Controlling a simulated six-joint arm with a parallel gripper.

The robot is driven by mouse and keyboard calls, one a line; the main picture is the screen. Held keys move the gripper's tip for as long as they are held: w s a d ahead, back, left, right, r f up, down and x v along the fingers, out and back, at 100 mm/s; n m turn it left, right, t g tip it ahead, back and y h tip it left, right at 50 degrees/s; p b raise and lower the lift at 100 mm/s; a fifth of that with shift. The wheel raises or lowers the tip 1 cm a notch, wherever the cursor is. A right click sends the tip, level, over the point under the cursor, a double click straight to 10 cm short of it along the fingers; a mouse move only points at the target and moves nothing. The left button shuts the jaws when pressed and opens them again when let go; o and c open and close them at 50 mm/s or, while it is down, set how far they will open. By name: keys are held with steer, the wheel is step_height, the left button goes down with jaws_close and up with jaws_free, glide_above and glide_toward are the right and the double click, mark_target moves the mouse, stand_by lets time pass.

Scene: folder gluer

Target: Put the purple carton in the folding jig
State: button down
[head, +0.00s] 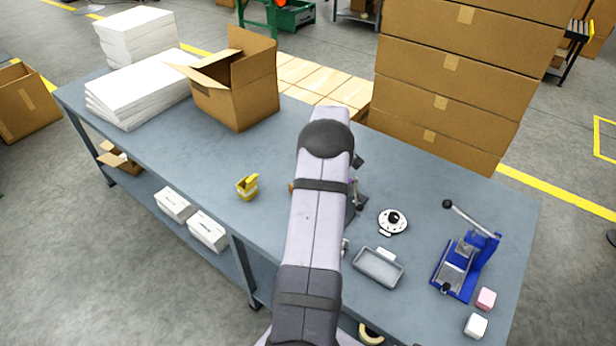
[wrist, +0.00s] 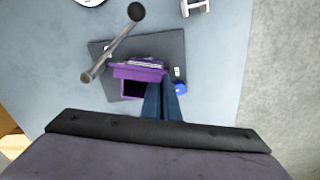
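The purple carton (wrist: 133,88) shows in the wrist view as a small box with a dark opening towards me, over a dark grey base plate (wrist: 103,55). I take this plate with its lever (wrist: 115,40) to be the folding jig. My gripper (wrist: 163,88) has its two blue fingers close together at the carton's right side, seemingly shut on its side wall. I cannot tell whether the carton rests on the plate or hangs just above it.
Right of my arm are a dial (head: 393,221), a grey tray (head: 378,268), a blue lever press (head: 467,265), a pink cube (head: 486,299) and a white cube (head: 476,325). To the left are a yellow dispenser (head: 247,186) and an open cardboard box (head: 240,85). The left-middle tabletop is clear.

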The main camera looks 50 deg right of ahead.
steer(key=shift+w+d+f+n, duration=0.3)
steer(key=shift+d+f, duration=0.1)
steer(key=shift+f, duration=0.1)
steer(key=shift+w+d+n, duration=0.15)
steer(key=shift+d+n, duration=0.1)
steer(key=shift+n, duration=0.05)
steer(key=shift+w+d+n, duration=0.35)
steer(key=shift+d+n, duration=0.3)
steer(key=shift+n, duration=0.05)
steer(key=shift+w+d+n, duration=0.1)
steer(key=shift+n, duration=0.2)
steer(key=shift+f+b, duration=0.1)
steer(key=shift+b, duration=0.2)
steer(key=shift+f+b, duration=1.8)
steer(key=shift+f, duration=1.1)
steer(key=c, duration=2)
jaws_free()
